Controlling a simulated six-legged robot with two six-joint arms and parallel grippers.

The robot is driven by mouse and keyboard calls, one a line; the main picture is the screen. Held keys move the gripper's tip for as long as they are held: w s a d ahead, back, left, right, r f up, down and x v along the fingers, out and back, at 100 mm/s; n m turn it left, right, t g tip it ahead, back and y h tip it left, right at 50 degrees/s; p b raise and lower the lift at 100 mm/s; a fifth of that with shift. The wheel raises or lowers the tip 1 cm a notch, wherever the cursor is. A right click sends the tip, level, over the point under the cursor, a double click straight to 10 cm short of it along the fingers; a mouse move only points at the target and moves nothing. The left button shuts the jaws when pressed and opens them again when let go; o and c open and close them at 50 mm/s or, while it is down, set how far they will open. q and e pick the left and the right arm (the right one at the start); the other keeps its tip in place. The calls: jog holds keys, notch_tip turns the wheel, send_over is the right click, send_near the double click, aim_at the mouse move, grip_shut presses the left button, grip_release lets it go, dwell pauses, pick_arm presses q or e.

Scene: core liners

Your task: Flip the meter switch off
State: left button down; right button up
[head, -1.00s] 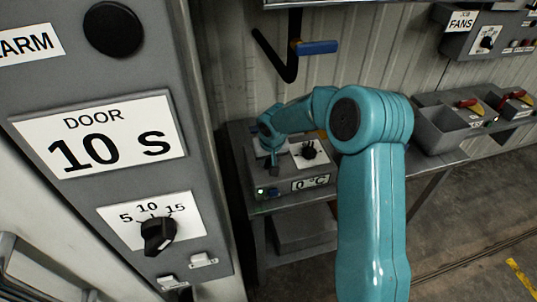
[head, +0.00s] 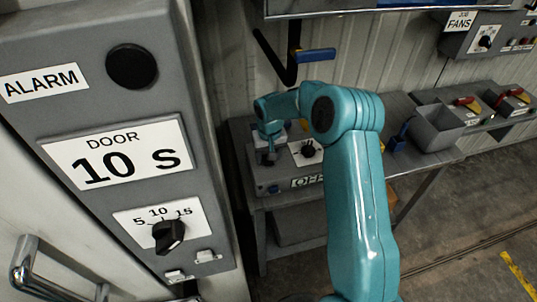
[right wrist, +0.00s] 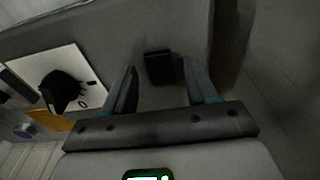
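The meter (head: 277,180) is a grey box on the bench. A small black switch (right wrist: 159,67) stands on the grey face. My right gripper (right wrist: 163,88) is open, its two fingers apart on either side of the switch with gaps showing. In the head view my right gripper (head: 268,156) is over the left part of the meter. My left gripper is not in view.
A grey door panel (head: 30,130) with a "10 S" sign and dial fills the left. A blue-handled valve (head: 316,55) is on the wall behind. A grey bin (head: 432,130) and red-handled switch boxes (head: 468,103) stand at right. A fans box (head: 468,40) hangs above.

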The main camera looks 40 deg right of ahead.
aim_at(269, 163)
notch_tip(269, 163, up, 8)
jog(key=b, duration=0.1)
jog(key=shift+s+a+f+b, duration=0.2)
jog(key=shift+s+f+b, duration=0.05)
jog(key=shift+s+b, duration=0.1)
jog(key=shift+s, duration=0.1)
dwell(0.4)
